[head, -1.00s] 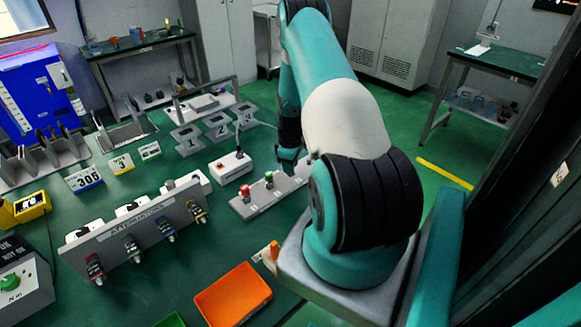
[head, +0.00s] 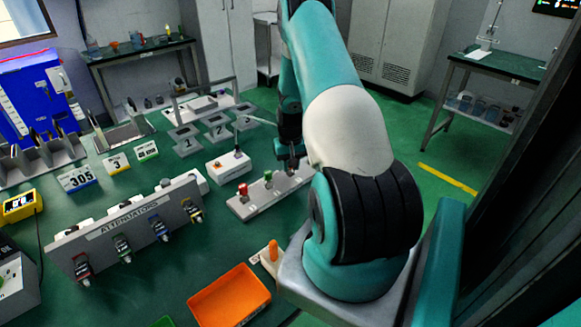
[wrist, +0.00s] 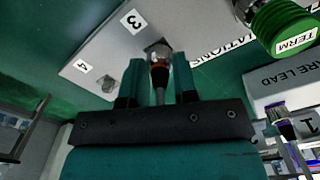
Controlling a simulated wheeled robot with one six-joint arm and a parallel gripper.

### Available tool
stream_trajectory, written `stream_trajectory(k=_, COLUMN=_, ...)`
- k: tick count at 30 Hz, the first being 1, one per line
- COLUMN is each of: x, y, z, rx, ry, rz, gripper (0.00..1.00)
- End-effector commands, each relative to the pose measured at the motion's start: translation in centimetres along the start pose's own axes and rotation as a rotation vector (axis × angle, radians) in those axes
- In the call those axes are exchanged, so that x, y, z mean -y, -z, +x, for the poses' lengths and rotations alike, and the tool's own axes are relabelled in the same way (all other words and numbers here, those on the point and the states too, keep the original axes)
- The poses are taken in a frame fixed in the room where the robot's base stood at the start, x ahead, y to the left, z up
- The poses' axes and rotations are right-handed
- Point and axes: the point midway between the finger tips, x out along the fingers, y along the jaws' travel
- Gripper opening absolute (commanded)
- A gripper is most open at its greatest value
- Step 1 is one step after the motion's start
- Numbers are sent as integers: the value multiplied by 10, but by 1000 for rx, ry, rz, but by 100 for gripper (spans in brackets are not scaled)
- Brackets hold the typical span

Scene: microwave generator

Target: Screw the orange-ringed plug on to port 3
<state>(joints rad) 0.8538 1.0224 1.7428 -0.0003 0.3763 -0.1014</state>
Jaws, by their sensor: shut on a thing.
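My gripper (head: 290,158) is over the right end of a grey strip (head: 250,208) in the head view. In the wrist view its two teal fingers (wrist: 157,82) are shut on a small metal plug (wrist: 158,62) with an orange-red band. The plug's far end meets or nearly meets a dark fitting on the grey strip (wrist: 105,58); I cannot tell whether it is seated. Labels 3 (wrist: 133,21) and 4 (wrist: 82,66) are on that strip. A plate marked 3 (head: 243,109) stands at the back of the bench beside plates 1 and 2.
A red-topped plug (head: 243,190) and a green-topped one (head: 267,178) stand on the strip. The green one, marked TERM (wrist: 288,27), is close right in the wrist view. A white box (head: 227,168) stands behind. An attenuator panel (head: 130,222) and orange tray (head: 232,297) are nearer.

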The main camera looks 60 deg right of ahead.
Motion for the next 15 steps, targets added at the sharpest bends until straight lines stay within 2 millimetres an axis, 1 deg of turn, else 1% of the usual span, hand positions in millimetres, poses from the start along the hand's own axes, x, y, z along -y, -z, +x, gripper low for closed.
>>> stream_trajectory(k=15, x=-1, y=1, z=0, rx=-2, ry=-1, rz=491, gripper=3)
